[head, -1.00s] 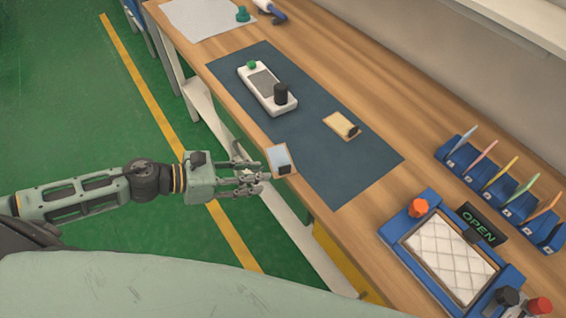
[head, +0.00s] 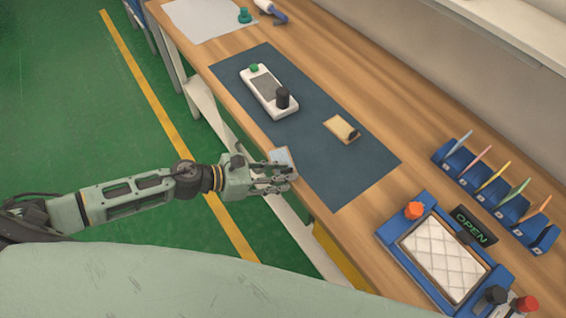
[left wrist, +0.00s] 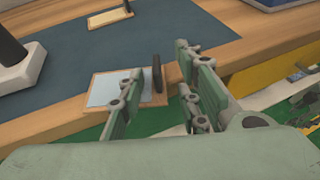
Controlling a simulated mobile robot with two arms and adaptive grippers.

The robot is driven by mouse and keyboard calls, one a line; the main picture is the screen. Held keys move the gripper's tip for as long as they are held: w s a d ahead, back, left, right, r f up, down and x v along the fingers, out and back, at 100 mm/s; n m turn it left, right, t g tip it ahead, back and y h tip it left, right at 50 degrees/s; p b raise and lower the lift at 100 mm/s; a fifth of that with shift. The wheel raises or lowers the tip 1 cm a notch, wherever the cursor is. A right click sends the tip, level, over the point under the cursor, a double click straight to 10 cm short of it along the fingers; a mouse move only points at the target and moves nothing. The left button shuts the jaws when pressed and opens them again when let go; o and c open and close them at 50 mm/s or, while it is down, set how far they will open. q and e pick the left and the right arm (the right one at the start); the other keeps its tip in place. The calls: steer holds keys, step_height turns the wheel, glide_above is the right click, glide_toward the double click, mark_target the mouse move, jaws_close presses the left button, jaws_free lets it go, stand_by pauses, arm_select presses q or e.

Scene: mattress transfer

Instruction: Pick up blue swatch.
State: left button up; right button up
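The blue swatch (head: 280,156) is a pale blue patch on a small tan board at the front edge of the workbench. In the left wrist view the swatch (left wrist: 104,87) lies flat, with an upright black tab (left wrist: 157,74) at its right end. My left gripper (head: 286,178) is at the bench edge, over the tab end of the swatch, and partly hides it in the head view. In the left wrist view its fingers (left wrist: 160,82) are spread, with the tab showing between them. I cannot tell whether they touch it. My right gripper is not in view.
A dark mat (head: 345,178) covers the middle bench and bears a white device (head: 268,92) and a yellowish swatch (head: 342,129). A blue framed fixture (head: 391,236) holds a quilted white pad. Blue holders (head: 448,154) with coloured cards stand at the right.

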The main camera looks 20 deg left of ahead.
arm_select(q)
steer(key=shift+c, duration=0.5)
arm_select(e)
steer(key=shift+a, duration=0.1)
arm_select(q)
jaws_close()
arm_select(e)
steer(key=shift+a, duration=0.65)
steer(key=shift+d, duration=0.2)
